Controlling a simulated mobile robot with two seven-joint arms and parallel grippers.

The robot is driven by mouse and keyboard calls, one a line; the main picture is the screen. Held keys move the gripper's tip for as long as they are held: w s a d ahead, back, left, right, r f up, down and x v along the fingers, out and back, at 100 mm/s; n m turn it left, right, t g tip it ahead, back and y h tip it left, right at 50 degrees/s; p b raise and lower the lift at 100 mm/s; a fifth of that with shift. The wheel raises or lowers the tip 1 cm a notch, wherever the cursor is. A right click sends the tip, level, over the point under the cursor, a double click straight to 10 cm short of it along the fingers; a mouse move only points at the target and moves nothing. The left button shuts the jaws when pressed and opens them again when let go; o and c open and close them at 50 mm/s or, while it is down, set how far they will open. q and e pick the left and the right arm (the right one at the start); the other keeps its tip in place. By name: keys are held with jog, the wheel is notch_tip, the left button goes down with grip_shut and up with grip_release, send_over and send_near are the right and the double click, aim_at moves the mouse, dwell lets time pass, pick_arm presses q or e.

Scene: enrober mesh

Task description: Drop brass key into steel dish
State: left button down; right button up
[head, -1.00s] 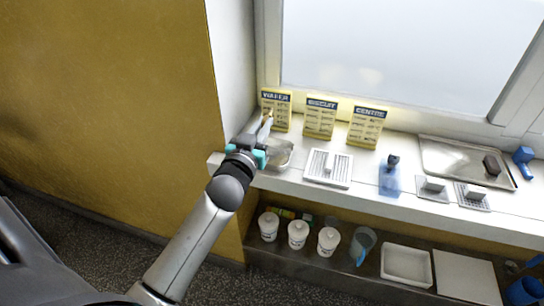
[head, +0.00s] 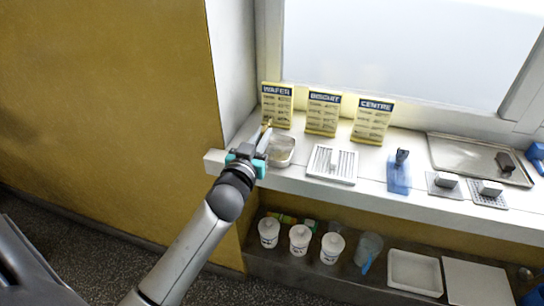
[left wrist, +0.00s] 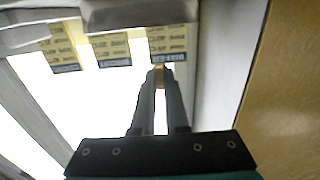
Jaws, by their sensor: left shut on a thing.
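My left gripper (head: 266,140) is at the left end of the white sill, shut on the brass key (head: 266,126). In the left wrist view the fingertips (left wrist: 160,84) close on the small brass-coloured key (left wrist: 159,72). The steel dish (head: 281,149) sits on the sill just to the right of the gripper in the head view. It looks empty where I can see it, and the fingers hide part of its left side. In the left wrist view a metal container, probably the dish, shows at the top (left wrist: 140,14). My right gripper is not in view.
Three yellow cards, WAFER (head: 277,104), BISCUIT (head: 323,113) and CENTRE (head: 373,121), stand along the window. White tubs (head: 300,239) stand on the shelf below.

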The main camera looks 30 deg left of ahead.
pick_arm(q)
jog(key=c, duration=1.1)
grip_release()
jog(key=shift+o, duration=1.3)
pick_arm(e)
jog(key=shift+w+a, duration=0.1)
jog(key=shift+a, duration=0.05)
pick_arm(q)
jog(key=p+v, duration=0.1)
jog(key=v, duration=1.4)
jog(key=shift+s+p, duration=0.2)
jog(key=shift+p, duration=0.1)
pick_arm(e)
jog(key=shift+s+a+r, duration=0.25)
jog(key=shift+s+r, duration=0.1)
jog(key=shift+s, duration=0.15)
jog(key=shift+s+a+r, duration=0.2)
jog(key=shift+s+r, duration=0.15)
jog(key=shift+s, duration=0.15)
pick_arm(q)
jog(key=shift+a, duration=0.1)
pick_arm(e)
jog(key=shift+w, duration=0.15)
